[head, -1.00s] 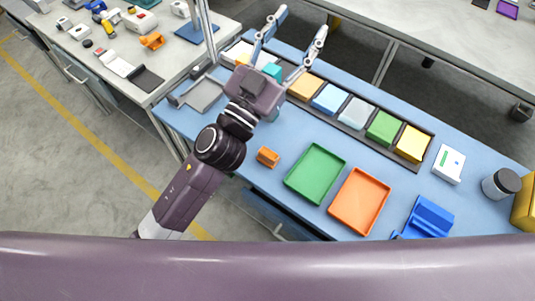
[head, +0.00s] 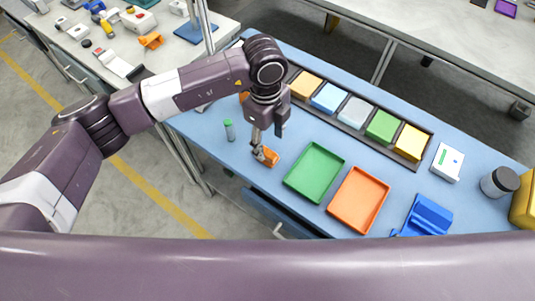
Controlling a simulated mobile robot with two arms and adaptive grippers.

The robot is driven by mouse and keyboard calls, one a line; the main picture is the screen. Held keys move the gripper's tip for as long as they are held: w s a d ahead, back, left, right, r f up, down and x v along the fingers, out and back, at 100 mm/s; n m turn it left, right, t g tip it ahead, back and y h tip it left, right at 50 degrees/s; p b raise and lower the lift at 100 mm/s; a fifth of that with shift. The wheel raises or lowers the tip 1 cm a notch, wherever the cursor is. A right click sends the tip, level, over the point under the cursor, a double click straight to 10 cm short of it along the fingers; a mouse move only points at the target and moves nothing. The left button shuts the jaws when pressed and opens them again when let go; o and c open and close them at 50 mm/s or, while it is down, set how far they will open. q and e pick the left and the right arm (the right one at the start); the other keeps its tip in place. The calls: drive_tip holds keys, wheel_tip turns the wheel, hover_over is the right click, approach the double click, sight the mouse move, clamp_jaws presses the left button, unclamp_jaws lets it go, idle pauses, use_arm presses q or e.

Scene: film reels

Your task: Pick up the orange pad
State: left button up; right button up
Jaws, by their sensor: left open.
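A small orange pad (head: 271,160) lies on the blue table top, left of the green tray. My left gripper (head: 263,156) points down at it from above, with its fingers at the pad and covering part of it. The jaws are open. I cannot tell whether the fingers touch the pad. A paler orange block (head: 306,86) sits in the dark rack at the back. My right gripper is not in view.
A green tray (head: 288,181) and an orange tray (head: 332,209) lie to the right of the pad. The dark rack (head: 375,143) holds several coloured blocks. A blue holder (head: 428,216) is farther right.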

sight(266, 151)
use_arm(q)
drive_tip(key=shift+w+a+f, duration=0.15)
drive_tip(key=shift+w+a, duration=0.15)
drive_tip(key=shift+a, duration=0.25)
drive_tip(key=shift+f, duration=0.35)
drive_tip(key=f+p, duration=0.1)
drive_tip(key=f, duration=0.2)
drive_tip(key=f+p, duration=0.1)
drive_tip(key=f, duration=0.2)
drive_tip(key=shift+w+d+f+p, duration=0.1)
drive_tip(key=shift+w+d+p, duration=0.1)
drive_tip(key=shift+p, duration=0.2)
drive_tip(key=shift+f, duration=0.3)
drive_tip(key=c, duration=1.3)
drive_tip(key=shift+r, duration=0.15)
